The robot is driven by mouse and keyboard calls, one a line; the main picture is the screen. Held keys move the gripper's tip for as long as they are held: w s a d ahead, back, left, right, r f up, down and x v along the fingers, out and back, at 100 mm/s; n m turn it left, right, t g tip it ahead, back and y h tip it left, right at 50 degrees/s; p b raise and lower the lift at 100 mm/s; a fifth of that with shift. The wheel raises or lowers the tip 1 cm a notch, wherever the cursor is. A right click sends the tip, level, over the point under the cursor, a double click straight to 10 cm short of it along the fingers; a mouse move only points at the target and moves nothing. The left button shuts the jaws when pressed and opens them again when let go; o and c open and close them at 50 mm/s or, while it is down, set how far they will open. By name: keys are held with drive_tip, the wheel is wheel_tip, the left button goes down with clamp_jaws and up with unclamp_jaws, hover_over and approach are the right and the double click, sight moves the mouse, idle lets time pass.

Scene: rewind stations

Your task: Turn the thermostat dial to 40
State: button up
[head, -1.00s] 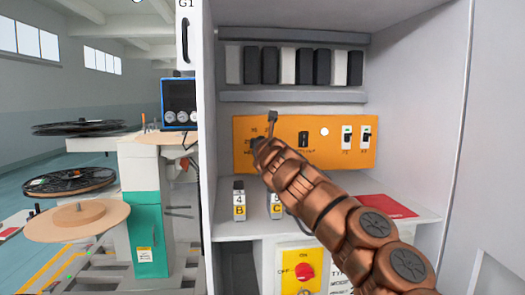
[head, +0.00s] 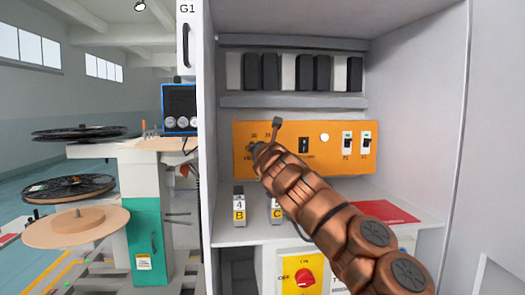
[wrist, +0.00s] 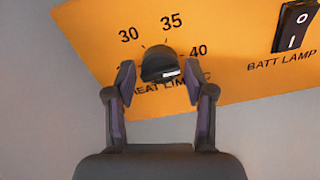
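The thermostat dial (wrist: 160,64) is a black knob on the orange panel (wrist: 228,55). In the wrist view the numbers 30, 35 and 40 arc above and to its right. A short white mark shows on the knob's lower right face; I cannot tell whether it is the pointer. The label below is partly hidden. My gripper (wrist: 159,83) is open, one finger on each side of the knob. A small gap shows on the left; on the right I cannot tell if it touches. In the head view my gripper (head: 254,150) is at the panel's left end and hides most of the dial.
A black rocker switch (wrist: 294,27) marked BATT LAMP is right of the dial. Two white switches (head: 356,144) are farther right. Labelled blocks (head: 239,205) stand on the shelf below, near a red flat item (head: 385,211). A red knob (head: 305,278) is lower down. Cabinet walls flank the arm.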

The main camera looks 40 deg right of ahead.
drive_tip(key=shift+o, duration=0.6)
drive_tip(key=v, duration=0.7)
drive_tip(key=shift+s+a, duration=0.15)
drive_tip(key=shift+s, duration=0.05)
idle(0.6)
